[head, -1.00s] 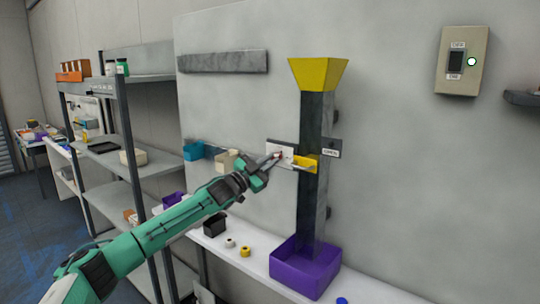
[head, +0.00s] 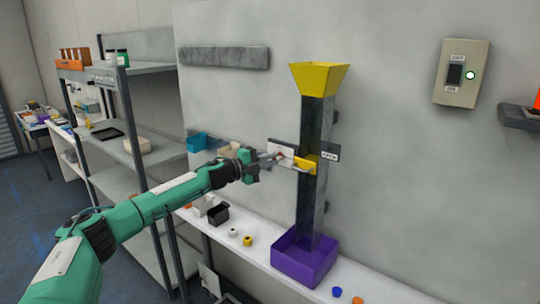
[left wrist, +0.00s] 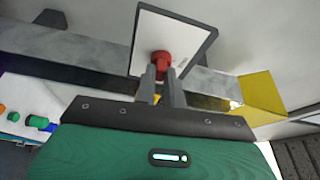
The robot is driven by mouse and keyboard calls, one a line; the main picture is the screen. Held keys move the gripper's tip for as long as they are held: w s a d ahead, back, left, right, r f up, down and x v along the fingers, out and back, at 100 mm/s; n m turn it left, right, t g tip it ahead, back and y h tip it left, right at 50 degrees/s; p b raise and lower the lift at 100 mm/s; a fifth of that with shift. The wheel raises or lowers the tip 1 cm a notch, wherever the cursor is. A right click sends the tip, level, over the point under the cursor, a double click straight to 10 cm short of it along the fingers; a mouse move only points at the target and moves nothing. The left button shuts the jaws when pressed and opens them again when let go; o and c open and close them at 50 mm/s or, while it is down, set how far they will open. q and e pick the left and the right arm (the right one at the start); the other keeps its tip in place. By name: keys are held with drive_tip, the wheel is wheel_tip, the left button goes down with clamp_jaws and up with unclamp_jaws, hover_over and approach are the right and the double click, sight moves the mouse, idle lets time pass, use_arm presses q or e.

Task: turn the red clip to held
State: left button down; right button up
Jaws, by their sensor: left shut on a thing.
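The red clip (left wrist: 161,60) stands out from a white square plate (left wrist: 178,34) in the left wrist view. In the head view the clip is only a tiny red spot at the gripper tip, in front of the white plate (head: 283,148) on the wall. My left gripper (left wrist: 161,80) is shut on the red clip, its two grey fingers close together at it. In the head view my left gripper (head: 277,157) reaches in from the left, just left of the chute. Which setting the clip points to cannot be read. My right gripper is not in view.
A dark upright chute (head: 315,165) with a yellow funnel (head: 318,77) and purple bin (head: 305,259) stands right beside the plate. A white ledge (head: 262,256) holds small items. Shelves (head: 118,145) stand left. A switch box (head: 462,73) is on the wall at right.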

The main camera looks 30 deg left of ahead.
use_arm(q)
drive_tip(key=shift+m+g+p, duration=0.3)
drive_tip(key=shift+m+p, duration=0.05)
drive_tip(key=shift+m, duration=0.25)
drive_tip(key=c, duration=1.5)
unclamp_jaws()
drive_tip(key=b+v, duration=0.8)
drive_tip(key=v, duration=0.5)
drive_tip(key=shift+s+a+r, duration=0.1)
drive_tip(key=shift+s, duration=0.3)
